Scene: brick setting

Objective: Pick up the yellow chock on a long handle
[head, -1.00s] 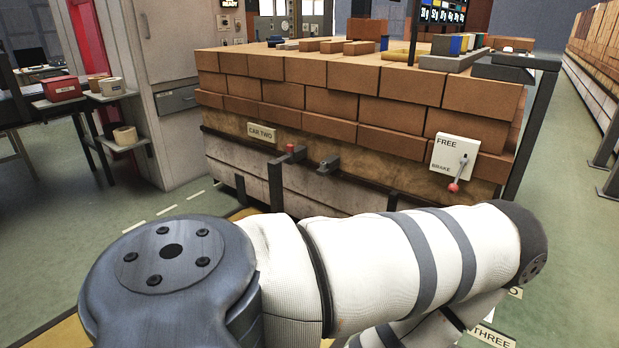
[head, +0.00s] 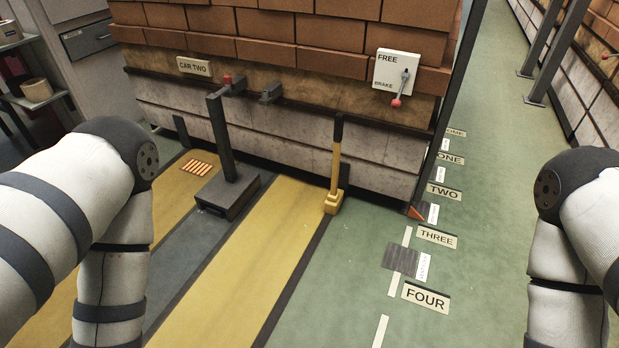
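The yellow chock (head: 333,202) rests on the floor at the foot of the brick car, near the middle of the head view. Its long yellow handle (head: 336,155) stands upright with a black grip at the top, close to the car's lower side. My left arm comes in at the left and my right arm at the right. Both bend downward, and both grippers are out of the frame.
The brick car (head: 270,60) bears a CAR TWO plate (head: 194,66) and a FREE/BRAKE lever panel (head: 397,72). A dark post on a block (head: 228,190) stands left of the chock. Floor labels (head: 426,297) line the right.

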